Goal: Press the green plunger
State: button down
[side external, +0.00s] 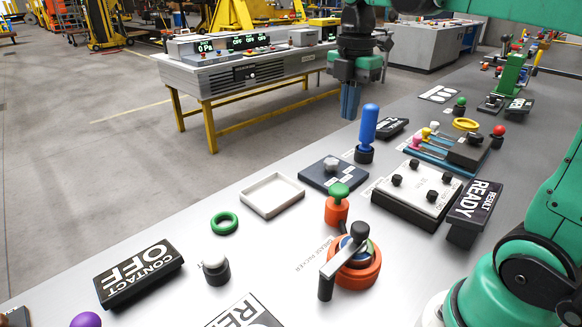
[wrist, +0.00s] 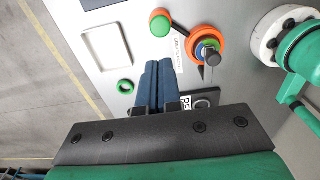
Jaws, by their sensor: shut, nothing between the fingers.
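The green plunger (side external: 339,190) has a round green cap on an orange body. It stands upright on the grey bench, just behind the orange rotary base with a black handle. In the wrist view its green cap (wrist: 159,23) shows near the top, beyond my fingertips. My gripper (side external: 350,104) has blue fingers pointing down. It is shut and empty, held above the bench, apart from the plunger. In the wrist view the closed fingers (wrist: 158,66) show between the green ring and the orange rotary base.
The orange rotary base (side external: 356,272) with its black handle stands close to the plunger. A blue upright handle (side external: 368,125), a white tray (side external: 272,195), a green ring (side external: 224,223) and a white-knobbed dark plate (side external: 318,176) are around it. The lower left bench has bare patches.

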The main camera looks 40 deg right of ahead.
aim_at(340, 188)
dwell(0.3)
notch_tip(340, 188, down, 14)
dwell(0.7)
jog(key=shift+f, duration=1.35)
jog(key=shift+r, duration=0.1)
notch_tip(340, 188, up, 14)
dwell(0.5)
